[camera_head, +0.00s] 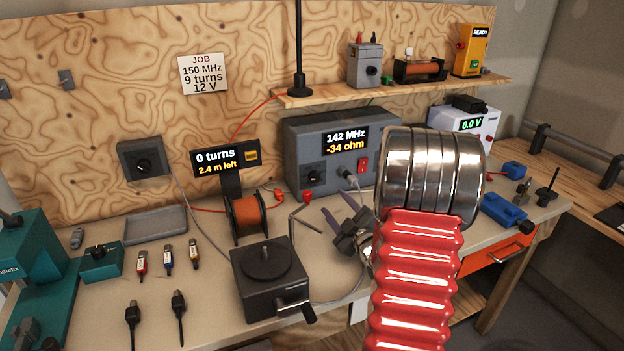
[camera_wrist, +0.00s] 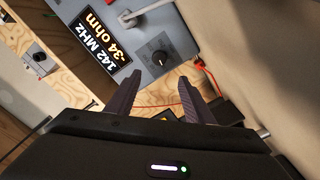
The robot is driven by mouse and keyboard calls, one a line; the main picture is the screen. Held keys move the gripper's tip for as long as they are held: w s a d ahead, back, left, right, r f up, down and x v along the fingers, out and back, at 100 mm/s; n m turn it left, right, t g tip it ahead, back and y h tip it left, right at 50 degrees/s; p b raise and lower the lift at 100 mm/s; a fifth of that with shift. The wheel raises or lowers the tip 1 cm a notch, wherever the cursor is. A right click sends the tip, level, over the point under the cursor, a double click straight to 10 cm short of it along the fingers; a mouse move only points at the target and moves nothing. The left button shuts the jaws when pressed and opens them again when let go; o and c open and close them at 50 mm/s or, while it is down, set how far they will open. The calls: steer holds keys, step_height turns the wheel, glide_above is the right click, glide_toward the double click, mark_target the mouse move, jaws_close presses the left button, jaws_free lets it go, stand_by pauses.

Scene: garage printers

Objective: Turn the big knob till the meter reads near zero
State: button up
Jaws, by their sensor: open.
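The grey meter box (camera_head: 290,148) stands at the back of the bench. Its screen (camera_head: 345,140) reads 142 MHz and -34 ohm; the screen also shows tilted in the wrist view (camera_wrist: 97,48). A dark round knob (camera_head: 313,174) sits on the box front; it shows in the wrist view (camera_wrist: 160,58) with a pale pointer, beyond my fingertips. Another dark knob (camera_head: 143,165) is on a grey wall box; I cannot tell which counts as the big one. My gripper (camera_head: 340,208) is open, in front of the meter box and apart from the knob, its two dark fingers (camera_wrist: 158,84) empty.
My own arm hides the bench's right middle. A wire spool (camera_head: 247,215) and a black crank winder (camera_head: 266,262) stand left of my gripper. A cable plugs into the box front. A shelf (camera_head: 400,88) with instruments hangs above.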

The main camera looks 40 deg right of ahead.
mark_target(315, 179)
steer(key=shift+w+d, duration=0.1)
stand_by(0.3)
steer(key=x, duration=1.3)
steer(key=shift+w+d, duration=0.1)
steer(key=shift+w, duration=0.15)
steer(key=shift+c, duration=0.6)
steer(key=c, duration=0.9)
